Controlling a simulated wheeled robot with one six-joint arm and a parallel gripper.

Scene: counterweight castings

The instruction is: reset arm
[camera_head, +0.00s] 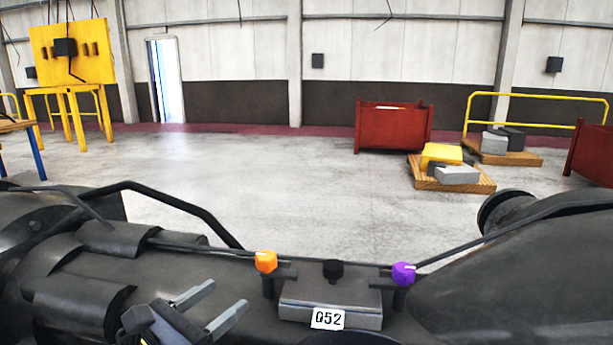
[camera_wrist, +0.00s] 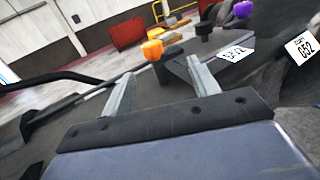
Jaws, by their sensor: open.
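My gripper (camera_head: 218,305) is at the lower middle left in the head view, low over dark grey machinery. Its two grey fingers are apart with nothing between them. The fingers also show in the wrist view (camera_wrist: 160,88), one on each side. To the right of the gripper in the head view is a grey box with a white label reading Q52 (camera_head: 328,319). An orange knob (camera_head: 266,262) stands at the box's left end, a purple knob (camera_head: 403,273) at its right end, and a black knob (camera_head: 333,270) between them.
Large dark castings fill the foreground, with a black bent rail (camera_head: 165,202) at left. Beyond is open grey floor (camera_head: 270,180). A red bin (camera_head: 391,128), pallets with blocks (camera_head: 455,185), a yellow railing (camera_head: 530,95) and a yellow board (camera_head: 72,50) stand further back.

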